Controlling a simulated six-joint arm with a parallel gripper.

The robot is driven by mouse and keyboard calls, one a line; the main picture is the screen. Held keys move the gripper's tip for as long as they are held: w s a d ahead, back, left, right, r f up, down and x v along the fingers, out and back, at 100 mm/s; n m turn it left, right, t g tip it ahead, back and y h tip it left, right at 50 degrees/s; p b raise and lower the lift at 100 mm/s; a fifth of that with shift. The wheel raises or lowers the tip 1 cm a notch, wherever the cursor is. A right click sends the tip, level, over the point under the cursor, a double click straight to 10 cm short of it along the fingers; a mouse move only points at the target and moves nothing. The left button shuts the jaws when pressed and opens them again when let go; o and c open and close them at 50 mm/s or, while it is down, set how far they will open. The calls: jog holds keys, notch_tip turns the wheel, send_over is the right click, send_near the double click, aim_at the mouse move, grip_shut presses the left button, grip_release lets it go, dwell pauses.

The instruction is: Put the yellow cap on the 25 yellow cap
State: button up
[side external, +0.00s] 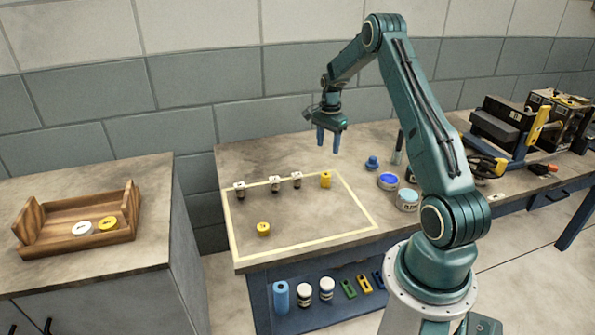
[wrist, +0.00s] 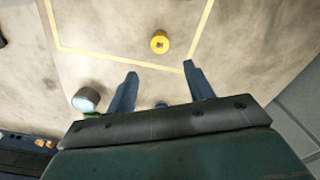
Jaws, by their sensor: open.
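A low round yellow cap (side external: 263,229) lies in the front left part of the taped area. A taller yellow piece (side external: 326,180) stands near its back right corner; I cannot tell if it is one cap or several. It seems to be the round yellow top with a dark mark in the wrist view (wrist: 159,42). Another yellow cap (side external: 107,223) sits in the wooden tray. No number is readable on any of them. My gripper (side external: 328,143) is open and empty, well above the bench near the taller piece. Its fingers (wrist: 160,72) show apart in the wrist view.
Several small dark, white-topped pieces, such as one (side external: 240,187), line the back of the tape. A wooden tray (side external: 75,242) on the left cabinet also holds a white cap (side external: 82,228).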

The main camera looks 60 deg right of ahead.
jog(key=shift+r, duration=0.35)
dwell(0.3)
jog(key=s+a+r+n+t+h, duration=0.15)
jog(key=a+r+n, duration=0.85)
jog(key=a+r, duration=1.2)
jog(key=s+a+r+n+t+y, duration=0.1)
jog(key=s+a+n+t, duration=0.3)
jog(key=s+a+n, duration=0.7)
jog(key=shift+s+a+r+n, duration=0.35)
jog(key=shift+s+a+n, duration=0.05)
jog(key=shift+s+a, duration=3.25)
jog(key=shift+d+y, duration=0.15)
jog(key=shift+y, duration=0.1)
